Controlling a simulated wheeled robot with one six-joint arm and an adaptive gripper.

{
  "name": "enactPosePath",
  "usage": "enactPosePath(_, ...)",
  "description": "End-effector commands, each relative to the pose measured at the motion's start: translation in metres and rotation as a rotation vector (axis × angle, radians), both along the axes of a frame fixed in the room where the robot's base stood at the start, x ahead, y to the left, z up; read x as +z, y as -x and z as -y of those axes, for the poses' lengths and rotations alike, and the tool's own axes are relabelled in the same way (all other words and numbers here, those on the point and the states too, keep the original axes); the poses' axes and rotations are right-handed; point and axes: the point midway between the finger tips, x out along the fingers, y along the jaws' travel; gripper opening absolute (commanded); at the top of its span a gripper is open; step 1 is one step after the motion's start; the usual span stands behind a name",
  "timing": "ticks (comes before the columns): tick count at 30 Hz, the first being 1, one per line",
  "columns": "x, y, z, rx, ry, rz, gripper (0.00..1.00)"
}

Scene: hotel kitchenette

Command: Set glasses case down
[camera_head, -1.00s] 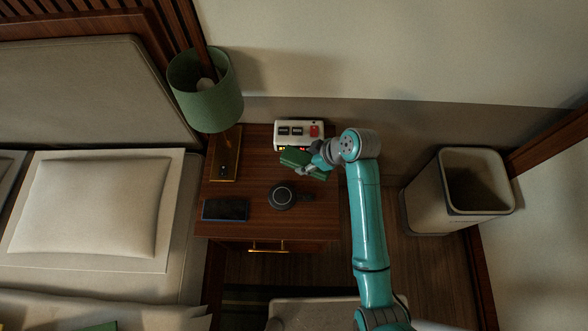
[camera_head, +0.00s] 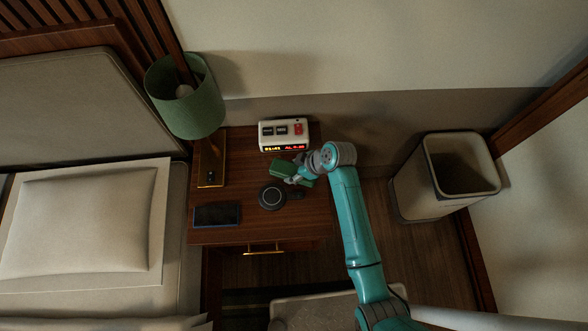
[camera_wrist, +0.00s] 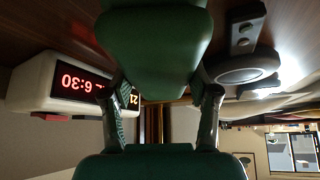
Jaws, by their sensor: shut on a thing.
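The green glasses case (camera_head: 283,171) is over the back right part of the wooden nightstand (camera_head: 230,236), in front of the clock. My gripper (camera_head: 299,177) is shut on the case from its right side. In the wrist view, green surfaces of the case (camera_wrist: 155,45) fill the top middle, and more green shows at the bottom edge. The two fingers (camera_wrist: 162,112) reach in between these. I cannot tell whether the case touches the nightstand top.
A white alarm clock (camera_head: 282,134) stands behind the case. A round dark device (camera_head: 272,196) is close in front, with a small dark item (camera_head: 295,195) beside it. A dark phone-like slab (camera_head: 216,215) and a green lamp (camera_head: 187,100) are to the left. A bin (camera_head: 445,178) stands right.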

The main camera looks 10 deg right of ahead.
Motion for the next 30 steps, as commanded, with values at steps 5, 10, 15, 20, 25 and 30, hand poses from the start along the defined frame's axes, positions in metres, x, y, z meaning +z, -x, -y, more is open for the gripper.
enactPosePath(5,-0.002,0.0,0.0,0.0,0.0,0.0,0.85)
enactPosePath(10,-0.002,0.0,0.0,0.0,0.0,0.0,0.85)
enactPosePath(15,-0.001,0.0,0.0,0.0,0.0,0.0,0.85)
enactPosePath(20,0.01,0.002,0.006,-0.001,-0.001,0.001,0.85)
enactPosePath(25,0.036,0.009,0.021,-0.003,0.0,0.003,0.85)
enactPosePath(30,0.064,0.018,0.038,-0.002,0.0,0.002,0.85)
